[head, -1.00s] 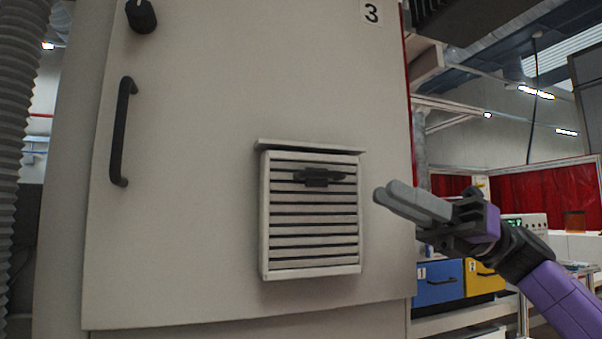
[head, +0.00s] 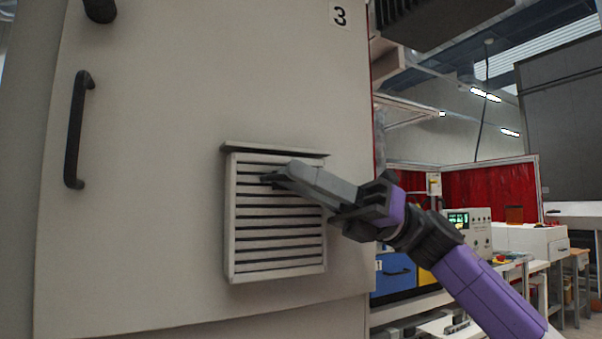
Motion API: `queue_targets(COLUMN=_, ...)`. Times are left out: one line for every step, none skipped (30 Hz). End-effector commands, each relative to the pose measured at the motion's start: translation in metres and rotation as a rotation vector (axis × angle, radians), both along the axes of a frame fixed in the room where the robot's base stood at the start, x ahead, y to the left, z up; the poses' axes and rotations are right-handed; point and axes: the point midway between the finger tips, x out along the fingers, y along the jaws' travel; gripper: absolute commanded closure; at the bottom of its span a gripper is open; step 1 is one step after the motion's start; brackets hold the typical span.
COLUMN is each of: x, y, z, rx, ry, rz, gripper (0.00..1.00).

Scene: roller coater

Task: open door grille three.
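The door grille (head: 276,240) is a pale louvred panel with a small hood along its top, set on a large grey cabinet door (head: 150,200) marked with a 3 (head: 340,15). Its dark handle (head: 268,179) sits near the top of the slats and is now mostly hidden behind my fingers. My gripper (head: 292,174) reaches in from the right, with its grey fingertips at the handle. The fingers overlap in this view, so I cannot tell whether they are closed on the handle. The grille lies flat in its frame.
A black door handle (head: 75,130) and a dark knob (head: 100,9) are on the cabinet door's left side. Blue (head: 396,272) and yellow (head: 428,277) drawers and a bench with an instrument (head: 470,228) stand to the right, behind my arm.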

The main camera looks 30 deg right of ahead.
Motion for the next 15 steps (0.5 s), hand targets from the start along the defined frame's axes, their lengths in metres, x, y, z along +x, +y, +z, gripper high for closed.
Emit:
queue_targets(x=0.0000, y=0.0017, z=0.0007, rx=0.000, ry=0.000, rz=0.000, gripper=0.82)
queue_targets(x=0.0001, y=0.0021, z=0.0007, rx=0.000, ry=0.000, rz=0.000, gripper=0.82)
queue_targets(x=0.0002, y=0.0024, z=0.0007, rx=0.000, ry=0.000, rz=0.000, gripper=0.82)
queue_targets(x=0.0002, y=0.0025, z=0.0007, rx=0.000, ry=0.000, rz=0.000, gripper=0.82)
queue_targets(x=0.0003, y=0.0025, z=0.0005, rx=0.000, ry=0.000, rz=0.000, gripper=0.82)
queue_targets(x=0.0003, y=0.0024, z=0.0005, rx=0.000, ry=0.000, rz=0.000, gripper=0.82)
queue_targets(x=0.0003, y=0.0024, z=0.0005, rx=0.000, ry=0.000, rz=0.000, gripper=0.82)
queue_targets(x=0.0003, y=0.0024, z=0.0005, rx=0.000, ry=0.000, rz=0.000, gripper=0.82)
queue_targets(x=0.0003, y=0.0024, z=0.0005, rx=0.000, ry=0.001, rz=0.000, gripper=0.86)
queue_targets(x=0.0003, y=0.0023, z=0.0005, rx=0.000, ry=0.001, rz=0.000, gripper=0.92)
queue_targets(x=0.0003, y=0.0023, z=0.0005, rx=0.000, ry=0.001, rz=0.000, gripper=0.98)
queue_targets(x=0.0003, y=0.0023, z=0.0005, rx=0.000, ry=0.001, rz=0.000, gripper=1.00)
queue_targets(x=0.0004, y=0.0021, z=0.0005, rx=0.000, ry=0.001, rz=0.000, gripper=1.00)
queue_targets(x=0.0004, y=0.0021, z=0.0005, rx=0.000, ry=0.001, rz=0.000, gripper=1.00)
queue_targets(x=0.0004, y=0.0021, z=0.0005, rx=0.000, ry=0.001, rz=0.000, gripper=1.00)
